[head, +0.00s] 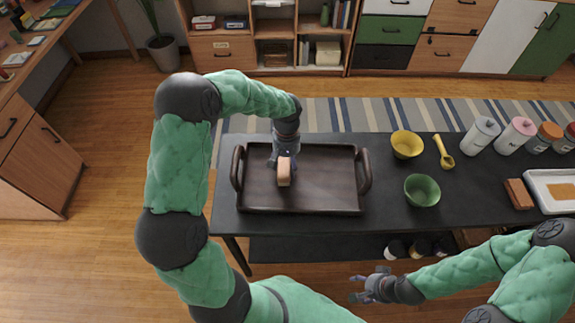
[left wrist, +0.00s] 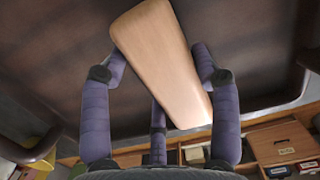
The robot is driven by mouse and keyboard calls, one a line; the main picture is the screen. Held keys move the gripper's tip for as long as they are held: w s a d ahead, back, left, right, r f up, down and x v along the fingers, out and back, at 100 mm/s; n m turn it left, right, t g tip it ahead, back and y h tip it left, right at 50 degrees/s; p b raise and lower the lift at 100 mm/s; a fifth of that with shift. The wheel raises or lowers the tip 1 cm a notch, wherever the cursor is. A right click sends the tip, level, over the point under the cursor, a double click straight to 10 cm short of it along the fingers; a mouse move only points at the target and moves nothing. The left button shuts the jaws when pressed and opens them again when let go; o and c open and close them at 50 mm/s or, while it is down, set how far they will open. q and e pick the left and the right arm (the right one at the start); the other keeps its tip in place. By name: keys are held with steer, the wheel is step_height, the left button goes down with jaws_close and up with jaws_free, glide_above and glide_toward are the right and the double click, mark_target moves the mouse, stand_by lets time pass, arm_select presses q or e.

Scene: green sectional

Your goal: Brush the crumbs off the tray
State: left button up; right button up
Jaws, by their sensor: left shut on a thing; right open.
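A dark brown tray (head: 325,185) with a raised rim and two side handles sits on the left part of the black table. My left gripper (head: 284,160) is over the left-middle of the tray, shut on a brush (head: 284,173) with a pale wooden back. In the left wrist view the brush (left wrist: 163,62) lies between the purple fingers, with the dark tray (left wrist: 235,55) behind it. The bristles are hidden, and I cannot tell whether they touch the tray. No crumbs can be made out at this size. My right gripper (head: 368,287) is open and empty, in front of the table's front edge.
A yellow bowl (head: 407,144), a green bowl (head: 422,190) and a yellow scoop (head: 443,150) stand right of the tray. Several jars line the back right. A brown block (head: 519,194) and a white tray (head: 534,190) are at the far right.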

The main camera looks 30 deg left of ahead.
arm_select(q)
steer(key=r, duration=0.1)
steer(key=r+p, duration=0.1)
steer(key=r, duration=0.1)
steer(key=shift+s+d, duration=0.1)
steer(key=shift+s, duration=0.1)
steer(key=shift+w+r+p, duration=0.15)
steer(key=shift+r+p, duration=1.6)
steer(key=shift+r, duration=0.4)
